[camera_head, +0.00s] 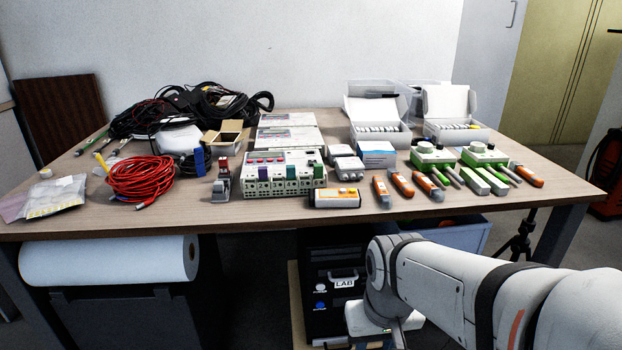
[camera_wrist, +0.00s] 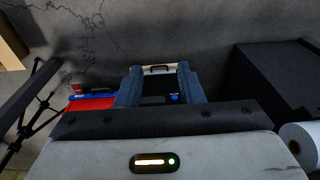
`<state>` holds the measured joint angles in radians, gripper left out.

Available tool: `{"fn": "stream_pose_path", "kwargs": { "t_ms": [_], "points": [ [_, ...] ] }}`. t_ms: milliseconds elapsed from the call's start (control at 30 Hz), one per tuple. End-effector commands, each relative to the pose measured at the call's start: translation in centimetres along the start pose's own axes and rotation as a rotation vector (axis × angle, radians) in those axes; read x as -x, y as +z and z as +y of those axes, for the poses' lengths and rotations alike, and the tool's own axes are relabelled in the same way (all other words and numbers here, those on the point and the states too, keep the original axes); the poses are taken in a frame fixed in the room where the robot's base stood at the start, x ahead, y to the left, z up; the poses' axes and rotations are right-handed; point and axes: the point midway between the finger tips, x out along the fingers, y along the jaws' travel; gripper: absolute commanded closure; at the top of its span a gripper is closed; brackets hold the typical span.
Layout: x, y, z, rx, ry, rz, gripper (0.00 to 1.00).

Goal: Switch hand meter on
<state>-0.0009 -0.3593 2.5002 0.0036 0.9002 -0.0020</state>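Near the table's front edge in the head view lies a small yellow-and-white device (camera_head: 334,198), flat on its back. It is probably the hand meter, but I cannot read its markings or tell whether it is on. In the wrist view my gripper (camera_wrist: 160,82) has two blue-grey fingers standing apart with nothing held between them. In the head view my arm reaches in from the lower right and bends down in front of the table. My gripper is low, below the tabletop and apart from the device, and its fingertips are hard to see there.
The table (camera_head: 270,212) carries a power box (camera_head: 283,176) behind the device and orange-grey tools (camera_head: 401,184) to its right. A red cable coil (camera_head: 141,179) lies left. A black LAB box (camera_head: 345,265) and a paper roll (camera_head: 108,262) are below. The front strip left of the device is bare.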

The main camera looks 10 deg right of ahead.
Motion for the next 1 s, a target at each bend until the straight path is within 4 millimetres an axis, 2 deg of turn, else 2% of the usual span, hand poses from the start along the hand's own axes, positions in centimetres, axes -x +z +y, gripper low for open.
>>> {"fn": "stream_pose_path", "kwargs": {
  "t_ms": [67,400,1000],
  "points": [
    [0.0,0.0,0.0,0.0,0.0,0.0,0.72],
    [0.0,-0.01,0.0,0.0,0.0,0.0,1.0],
    [-0.01,0.0,0.0,0.0,0.0,0.0,1.0]
  ]
}}
